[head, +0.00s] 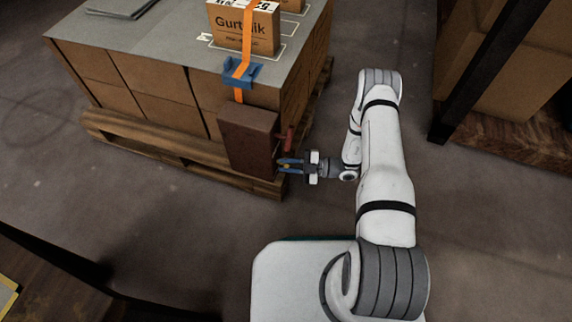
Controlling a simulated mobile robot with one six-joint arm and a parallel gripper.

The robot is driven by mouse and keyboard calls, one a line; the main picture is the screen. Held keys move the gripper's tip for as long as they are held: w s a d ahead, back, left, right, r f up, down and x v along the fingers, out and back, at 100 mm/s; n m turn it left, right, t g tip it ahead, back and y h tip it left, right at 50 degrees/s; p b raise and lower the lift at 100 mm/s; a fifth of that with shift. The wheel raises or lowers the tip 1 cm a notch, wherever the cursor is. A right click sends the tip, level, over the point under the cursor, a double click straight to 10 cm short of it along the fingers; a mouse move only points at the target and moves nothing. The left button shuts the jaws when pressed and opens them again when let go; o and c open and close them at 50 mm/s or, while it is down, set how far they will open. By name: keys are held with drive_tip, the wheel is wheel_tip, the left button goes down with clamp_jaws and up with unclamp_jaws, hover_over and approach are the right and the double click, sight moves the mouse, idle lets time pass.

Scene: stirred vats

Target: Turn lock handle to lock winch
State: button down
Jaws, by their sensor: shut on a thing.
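The winch is a dark brown box (247,142) on the near right corner of a loaded pallet. An orange strap (242,72) runs up from it. A red handle (287,137) sticks out at its right side. My gripper (287,165) is just below the red handle, at the box's lower right side. Its blue fingers are shut on a small yellowish handle (286,167), mostly hidden between them. The handle's exact angle is too small to tell.
The strap passes over a blue corner guard (242,72) and a carton (244,27) on the grey-topped load (170,50). The wooden pallet (150,138) sits below. A shelf with boxes (510,85) stands at the right. The floor between is clear.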

drive_tip(key=shift+w+d, duration=0.2)
drive_tip(key=shift+w, duration=0.15)
drive_tip(key=c, duration=1.7)
unclamp_jaws()
drive_tip(key=o, duration=0.3)
drive_tip(key=shift+s+a, duration=0.15)
drive_tip(key=d, duration=0.2)
drive_tip(key=d+p, duration=0.1)
drive_tip(key=d, duration=0.2)
drive_tip(key=d+p, duration=0.1)
drive_tip(key=d, duration=0.2)
drive_tip(key=shift+s+f, duration=0.1)
drive_tip(key=shift+s, duration=0.2)
drive_tip(key=shift+a, duration=0.1)
